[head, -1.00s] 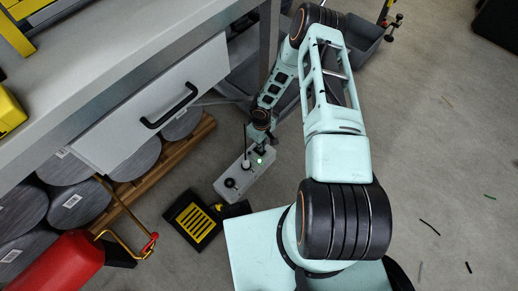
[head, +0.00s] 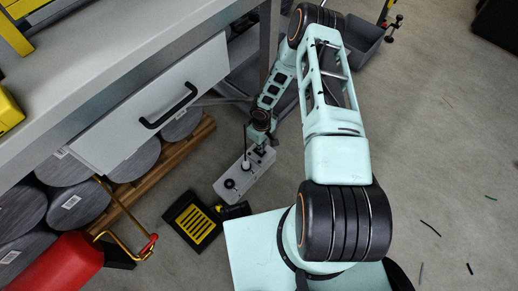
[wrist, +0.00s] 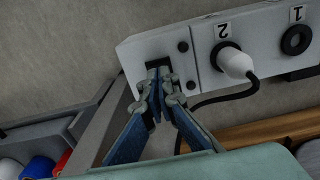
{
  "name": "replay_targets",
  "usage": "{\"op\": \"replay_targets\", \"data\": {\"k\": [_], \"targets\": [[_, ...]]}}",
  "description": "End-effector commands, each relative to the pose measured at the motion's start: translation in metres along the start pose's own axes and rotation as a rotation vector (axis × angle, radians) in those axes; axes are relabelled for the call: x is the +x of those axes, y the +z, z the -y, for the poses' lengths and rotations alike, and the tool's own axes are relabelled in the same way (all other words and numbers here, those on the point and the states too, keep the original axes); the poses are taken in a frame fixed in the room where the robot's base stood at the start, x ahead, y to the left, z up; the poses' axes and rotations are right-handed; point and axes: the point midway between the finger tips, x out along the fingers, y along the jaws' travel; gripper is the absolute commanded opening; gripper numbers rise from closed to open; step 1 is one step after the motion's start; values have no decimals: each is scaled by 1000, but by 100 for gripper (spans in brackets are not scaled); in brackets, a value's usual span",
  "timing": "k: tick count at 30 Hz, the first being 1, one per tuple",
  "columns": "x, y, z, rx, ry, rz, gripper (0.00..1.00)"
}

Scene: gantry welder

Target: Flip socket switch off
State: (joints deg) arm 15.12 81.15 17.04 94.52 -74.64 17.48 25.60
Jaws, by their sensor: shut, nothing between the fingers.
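The white socket strip (head: 232,190) lies on the floor in the head view, beside the dark pedal. In the wrist view the strip (wrist: 202,70) has sockets marked 2 and 1. A white plug (wrist: 236,63) with a black cable sits in socket 2; socket 1 (wrist: 296,40) is empty. My gripper (wrist: 161,76) is shut and empty, with its fingertips at the dark rectangular switch recess (wrist: 158,58) at the strip's end. The fingertips cover much of the switch, so I cannot tell its position. No green light shows on the strip.
A black and yellow pedal (head: 193,222) lies close to the strip. A drawer bench (head: 150,105) stands at upper left, with grey rolls (head: 135,160) on a wooden pallet below. A red cylinder (head: 72,262) is at lower left. The floor at right is mostly clear.

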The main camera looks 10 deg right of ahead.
Motion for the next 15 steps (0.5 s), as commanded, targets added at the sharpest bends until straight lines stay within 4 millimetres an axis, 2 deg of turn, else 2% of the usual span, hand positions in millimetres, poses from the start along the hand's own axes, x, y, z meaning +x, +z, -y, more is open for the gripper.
{"op": "replay_targets", "data": {"k": [1, 15], "targets": [[-8, 0, 0, -1, 1, 0, 0], [-46, -1, 0, -1, 1, -1, 0]]}}
